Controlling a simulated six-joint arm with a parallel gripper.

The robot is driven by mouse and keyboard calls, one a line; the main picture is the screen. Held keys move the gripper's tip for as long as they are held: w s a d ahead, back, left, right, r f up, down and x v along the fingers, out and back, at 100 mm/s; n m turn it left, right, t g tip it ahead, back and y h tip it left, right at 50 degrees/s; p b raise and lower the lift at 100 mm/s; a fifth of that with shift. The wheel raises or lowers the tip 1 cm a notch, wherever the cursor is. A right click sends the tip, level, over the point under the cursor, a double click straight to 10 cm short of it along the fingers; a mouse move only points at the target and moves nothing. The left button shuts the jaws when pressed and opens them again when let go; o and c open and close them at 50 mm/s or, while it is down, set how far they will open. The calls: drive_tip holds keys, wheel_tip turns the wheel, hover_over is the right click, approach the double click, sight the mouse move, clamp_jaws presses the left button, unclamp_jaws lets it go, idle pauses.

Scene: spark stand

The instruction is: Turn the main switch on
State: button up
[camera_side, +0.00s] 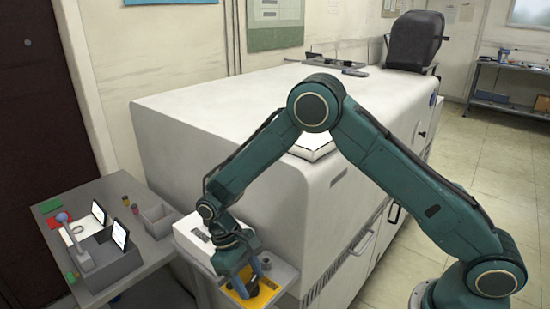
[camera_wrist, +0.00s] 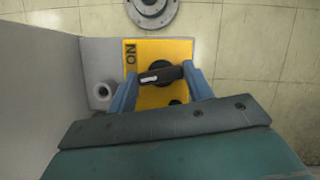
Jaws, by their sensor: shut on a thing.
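The main switch is a black rotary knob (camera_wrist: 160,75) with a white mark on its handle, set on a yellow plate (camera_wrist: 180,48). In the wrist view the handle lies nearly level, its white-marked end toward the left. The letters ON stand sideways at the plate's upper left. My gripper (camera_wrist: 163,84) has its blue fingers on either side of the knob, shut on the handle. In the side view my gripper (camera_side: 247,285) reaches down to the yellow plate (camera_side: 268,292) and partly hides the knob (camera_side: 253,287).
A light grey box (camera_side: 287,272) carries the plate, beside a large white cabinet (camera_side: 235,115). A grey table (camera_side: 150,250) with small items and a lamp stands at the left. In the wrist view a round hole (camera_wrist: 103,91) shows left of the plate.

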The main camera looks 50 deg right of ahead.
drive_tip(key=m+y, duration=0.1)
drive_tip(key=m, duration=0.2)
drive_tip(key=m+y, duration=0.1)
drive_tip(key=m, duration=0.2)
drive_tip(key=shift+d, duration=0.2)
drive_tip(key=m+y, duration=0.1)
drive_tip(key=m, duration=0.1)
drive_tip(key=m+t+y, duration=0.1)
drive_tip(key=m, duration=0.2)
drive_tip(key=shift+d+m, duration=0.1)
drive_tip(key=shift+m, duration=0.2)
drive_tip(key=o, duration=1)
drive_tip(key=shift+w+d+r, duration=0.1)
drive_tip(key=shift+r, duration=0.35)
drive_tip(key=shift+w+d+r, duration=0.15)
drive_tip(key=shift+r, duration=2.1)
drive_tip(key=shift+w+d+r, duration=0.1)
drive_tip(key=shift+d+r, duration=0.05)
drive_tip(key=shift+r, duration=2.05)
drive_tip(key=shift+r, duration=0.15)
